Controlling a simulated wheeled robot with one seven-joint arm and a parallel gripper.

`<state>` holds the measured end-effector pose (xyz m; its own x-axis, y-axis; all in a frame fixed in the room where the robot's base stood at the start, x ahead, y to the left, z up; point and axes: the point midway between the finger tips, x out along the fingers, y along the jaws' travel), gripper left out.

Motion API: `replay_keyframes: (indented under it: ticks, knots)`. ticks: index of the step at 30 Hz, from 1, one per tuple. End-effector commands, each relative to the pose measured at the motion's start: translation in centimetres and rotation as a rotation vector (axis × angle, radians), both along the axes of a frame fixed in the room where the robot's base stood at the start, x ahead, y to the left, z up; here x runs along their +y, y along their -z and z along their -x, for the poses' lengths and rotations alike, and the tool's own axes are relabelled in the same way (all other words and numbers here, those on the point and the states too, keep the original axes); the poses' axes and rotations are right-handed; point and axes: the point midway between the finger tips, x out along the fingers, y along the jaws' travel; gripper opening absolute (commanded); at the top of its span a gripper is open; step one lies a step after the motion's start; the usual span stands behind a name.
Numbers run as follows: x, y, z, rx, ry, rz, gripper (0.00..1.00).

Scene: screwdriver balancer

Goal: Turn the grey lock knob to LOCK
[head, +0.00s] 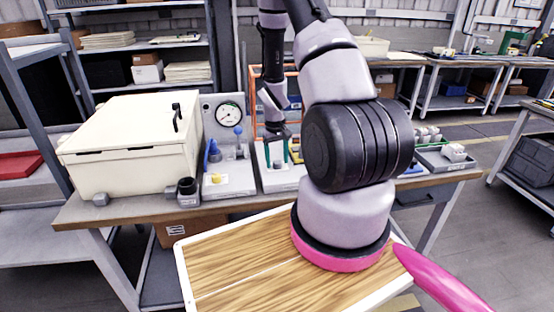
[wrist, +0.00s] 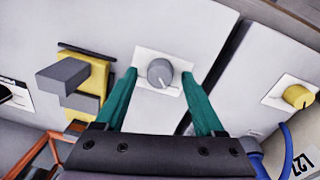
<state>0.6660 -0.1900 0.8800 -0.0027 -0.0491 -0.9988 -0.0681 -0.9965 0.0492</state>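The grey lock knob (wrist: 161,72) sits on a small white plate on a pale grey panel in the wrist view. A white pointer line on it runs toward the lower right in that view; I cannot read any lettering beside it. My gripper (wrist: 158,79) is open, with one teal finger on each side of the knob and a gap visible on both sides. In the head view my gripper (head: 277,153) points down over the panel (head: 282,179), and I cannot make out the knob there.
A grey block-shaped part (wrist: 64,76) on a yellow base stands left of the knob in the wrist view. A yellow knob (wrist: 298,96) and blue hose (wrist: 286,150) are to the right. A pressure gauge (head: 230,114) and cream box (head: 130,145) stand on the bench.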

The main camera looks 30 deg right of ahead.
Motion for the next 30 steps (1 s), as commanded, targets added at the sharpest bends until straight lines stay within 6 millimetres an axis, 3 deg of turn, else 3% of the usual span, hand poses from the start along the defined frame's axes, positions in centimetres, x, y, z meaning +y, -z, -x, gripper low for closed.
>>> replay_keyframes:
  ticks: [5,15,21,30]
  knots:
    - [0.0,-0.7,0.0,-0.001,0.0,0.0,0.71]
    - [0.4,-7.2,-0.1,-0.005,0.0,0.0,0.71]
    - [0.5,-10.0,-0.1,-0.003,0.001,0.0,0.71]
    - [0.5,-10.8,0.0,0.0,0.0,0.0,0.71]
